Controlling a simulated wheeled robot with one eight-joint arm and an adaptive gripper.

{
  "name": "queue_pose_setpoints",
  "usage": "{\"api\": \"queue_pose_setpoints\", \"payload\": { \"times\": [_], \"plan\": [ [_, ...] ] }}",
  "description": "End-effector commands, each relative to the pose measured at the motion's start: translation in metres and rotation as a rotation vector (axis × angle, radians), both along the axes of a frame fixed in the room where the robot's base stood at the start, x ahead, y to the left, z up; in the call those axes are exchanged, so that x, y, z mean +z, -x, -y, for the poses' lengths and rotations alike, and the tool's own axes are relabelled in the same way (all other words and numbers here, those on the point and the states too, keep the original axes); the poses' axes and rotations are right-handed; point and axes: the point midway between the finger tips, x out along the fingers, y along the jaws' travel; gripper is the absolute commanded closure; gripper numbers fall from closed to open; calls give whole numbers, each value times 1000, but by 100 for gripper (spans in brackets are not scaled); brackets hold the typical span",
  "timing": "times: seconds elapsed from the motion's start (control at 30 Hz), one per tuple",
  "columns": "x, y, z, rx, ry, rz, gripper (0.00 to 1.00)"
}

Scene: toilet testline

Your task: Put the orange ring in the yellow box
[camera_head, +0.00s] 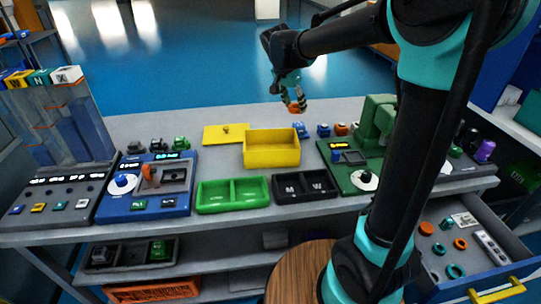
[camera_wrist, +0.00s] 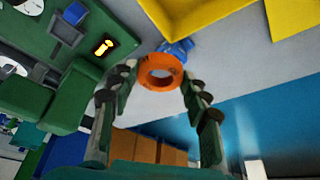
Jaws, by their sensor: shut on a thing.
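An orange ring (camera_wrist: 148,77) sits between the fingertips of my gripper (camera_wrist: 160,76) in the wrist view. The fingers are shut on it from both sides. In the head view my gripper (camera_head: 294,104) hangs in the air past the box's back right corner, with the ring (camera_head: 294,109) low between the fingers. The yellow box (camera_head: 271,157) stands open on the table, and the part of its inside that shows looks empty. Its yellow wall also shows in the wrist view (camera_wrist: 218,17). The ring is outside the box.
A yellow lid (camera_head: 215,134) lies left of the box. A green two-part tray (camera_head: 232,208) and a black tray (camera_head: 305,196) stand in front. A green machine (camera_head: 373,125) is to the right. An open drawer (camera_head: 440,265) holds rings. Small blue and orange parts stand right of the box.

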Motion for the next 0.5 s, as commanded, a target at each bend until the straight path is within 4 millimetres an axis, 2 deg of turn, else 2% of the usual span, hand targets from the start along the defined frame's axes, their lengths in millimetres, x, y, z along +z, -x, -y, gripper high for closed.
{"api": "queue_pose_setpoints", "payload": {
  "times": [0.03,0.1,0.3,0.4,0.5],
  "plan": [
    [10,10,-11,-27,0,0,75],
    [20,22,-21,-71,1,0,75],
    [35,40,-35,-147,0,0,75],
    [28,42,-37,-159,-1,1,75],
    [8,42,-37,-160,-2,0,75]
  ]
}}
